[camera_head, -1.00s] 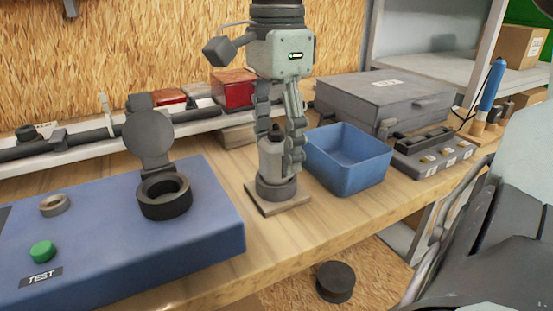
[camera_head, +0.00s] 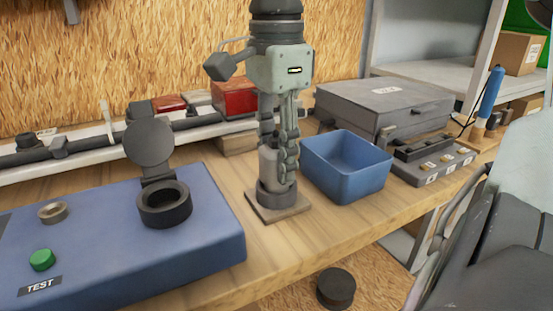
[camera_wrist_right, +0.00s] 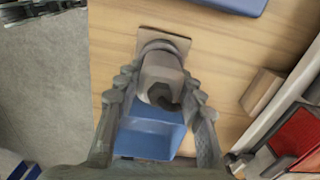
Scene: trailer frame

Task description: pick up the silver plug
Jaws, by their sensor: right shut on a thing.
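The silver plug (camera_head: 268,163) is a grey cylinder standing upright in a dark round socket on a small square stand (camera_head: 295,209) on the bench. My right gripper (camera_head: 279,170) comes down from above, and its fingers are shut around the plug. In the right wrist view, the plug (camera_wrist_right: 160,68) sits between the two fingers, with the stand (camera_wrist_right: 180,43) just beyond it. The plug's lower end is hidden in the socket, and the fingers cover part of its side. My left gripper is not in view.
A blue test box (camera_head: 110,250) with a round socket and raised lid stands left. A blue bin (camera_head: 345,185) stands close right of the stand. A grey case (camera_head: 385,100) and switch block (camera_head: 432,167) lie further right. Bare bench lies in front of the stand.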

